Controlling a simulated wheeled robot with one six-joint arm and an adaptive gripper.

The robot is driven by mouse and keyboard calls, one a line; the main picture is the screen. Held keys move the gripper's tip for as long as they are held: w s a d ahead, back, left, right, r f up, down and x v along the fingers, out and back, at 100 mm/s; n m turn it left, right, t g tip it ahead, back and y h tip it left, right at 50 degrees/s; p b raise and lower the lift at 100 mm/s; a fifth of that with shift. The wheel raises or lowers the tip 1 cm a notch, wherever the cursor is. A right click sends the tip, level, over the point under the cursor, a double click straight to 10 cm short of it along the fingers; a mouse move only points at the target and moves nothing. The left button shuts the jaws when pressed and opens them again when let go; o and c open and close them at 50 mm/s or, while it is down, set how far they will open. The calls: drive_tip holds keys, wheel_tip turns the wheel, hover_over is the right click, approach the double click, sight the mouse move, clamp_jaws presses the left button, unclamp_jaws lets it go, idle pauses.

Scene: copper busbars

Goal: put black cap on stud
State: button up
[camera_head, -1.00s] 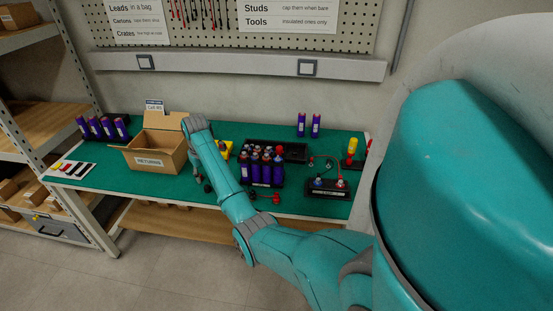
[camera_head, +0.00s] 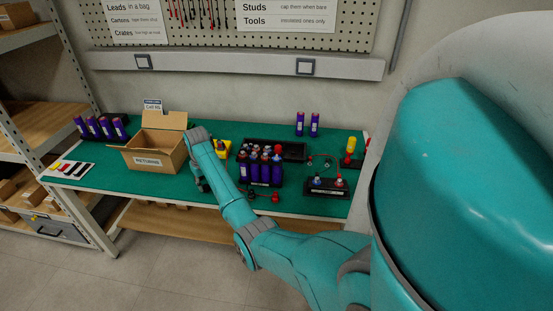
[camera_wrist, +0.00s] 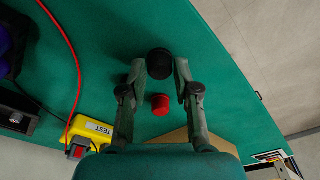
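The black cap (camera_wrist: 160,62) stands on the green mat in the wrist view, between the fingertips of my gripper (camera_wrist: 160,72). My gripper is open, with a small gap visible on each side of the cap. A red cap (camera_wrist: 160,104) lies closer to the palm, also between the fingers. In the head view my gripper (camera_head: 203,185) is low over the bench, right of the carton, and hides the caps. A black block with two studs (camera_head: 326,188) sits at the right front of the bench; one stud looks blue and one reddish, too small to tell more.
An open carton (camera_head: 150,160) stands left of my gripper. A yellow tester (camera_wrist: 88,130) with a red lead lies beside it. A black crate of purple cells (camera_head: 262,172) stands between my gripper and the stud block. More cells stand at the back and far left.

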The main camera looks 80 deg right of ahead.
drive_tip(key=shift+r, duration=2.5)
